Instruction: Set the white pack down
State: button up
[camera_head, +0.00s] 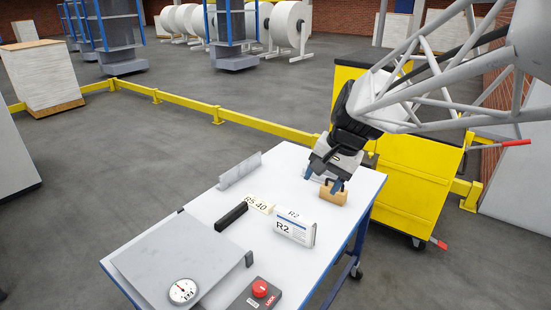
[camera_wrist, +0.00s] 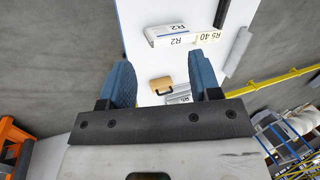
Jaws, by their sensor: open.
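The white pack (camera_head: 295,228), marked R2 with a blue stripe, rests on the white table top (camera_head: 205,208) near its right front edge. It also shows in the wrist view (camera_wrist: 172,33), beyond my fingertips. My gripper (camera_head: 324,178) is open, with blue fingers, above the far right end of the table. It is apart from the pack. A small tan block (camera_head: 333,196) is by my gripper and shows between the fingers in the wrist view (camera_wrist: 162,86); whether they touch it is unclear. Nothing is seen held.
A label card reading R5 40 (camera_head: 259,204), a black bar (camera_head: 231,215) and a grey upright plate (camera_head: 240,170) are near the pack. A grey scale plate (camera_head: 175,255), a dial (camera_head: 183,291) and a red-button box (camera_head: 260,291) occupy the near end. A yellow cart (camera_head: 420,175) stands behind.

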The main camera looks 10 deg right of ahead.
jog(key=s+f+n+h, duration=0.1)
jog(key=s+n, duration=0.2)
jog(key=s, duration=0.6)
jog(key=s+a+f+n+h, duration=0.1)
jog(key=s+f+n+h, duration=0.1)
jog(key=s, duration=0.7)
jog(key=shift+s+n+t, duration=0.3)
jog(key=shift+s+n, duration=0.05)
jog(key=shift+n, duration=0.45)
